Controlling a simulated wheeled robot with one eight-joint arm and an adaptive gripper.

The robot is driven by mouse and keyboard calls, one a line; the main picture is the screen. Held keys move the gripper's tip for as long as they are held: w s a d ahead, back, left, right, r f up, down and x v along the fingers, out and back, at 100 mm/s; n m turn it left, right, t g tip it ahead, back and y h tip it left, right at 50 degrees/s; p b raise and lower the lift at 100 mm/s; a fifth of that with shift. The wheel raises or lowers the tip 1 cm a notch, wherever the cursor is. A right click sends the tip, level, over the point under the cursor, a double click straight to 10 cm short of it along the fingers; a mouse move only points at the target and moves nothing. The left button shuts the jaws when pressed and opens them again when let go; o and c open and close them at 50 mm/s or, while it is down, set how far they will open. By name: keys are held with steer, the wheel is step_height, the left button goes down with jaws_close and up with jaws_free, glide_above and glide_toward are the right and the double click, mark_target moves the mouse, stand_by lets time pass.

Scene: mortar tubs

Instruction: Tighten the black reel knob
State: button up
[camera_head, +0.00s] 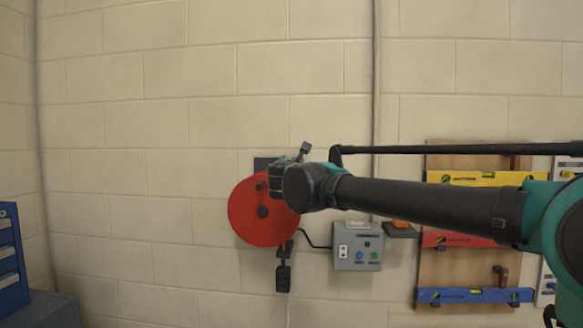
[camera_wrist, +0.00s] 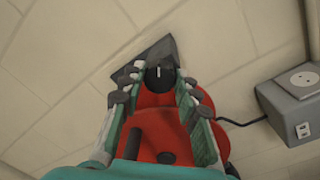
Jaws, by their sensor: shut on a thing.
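The black reel knob (camera_wrist: 160,76), with a white mark line on its face, sits at the top of the red reel (camera_wrist: 158,115) in the wrist view. My gripper (camera_wrist: 159,90) has one finger on each side of the knob and is shut on it. In the head view my gripper (camera_head: 281,178) is at the upper right of the red reel (camera_head: 250,228) and hides the knob. A dark plate (camera_wrist: 148,62) lies behind the knob on the wall.
A grey switch box (camera_head: 357,246) hangs right of the reel, with a black cable between them. A board (camera_head: 470,270) with coloured levels is further right, behind my arm. A blue drawer cabinet (camera_head: 10,262) stands at the far left. The wall left of the reel is clear.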

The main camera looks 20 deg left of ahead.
steer(key=m, duration=1.1)
steer(key=shift+f+h, duration=0.15)
steer(key=shift+h, duration=0.15)
steer(key=shift+t, duration=0.3)
steer(key=o, duration=1.2)
steer(key=shift+s, duration=0.1)
steer(key=v, duration=1.1)
steer(key=shift+s, duration=0.4)
steer(key=shift+d, duration=0.1)
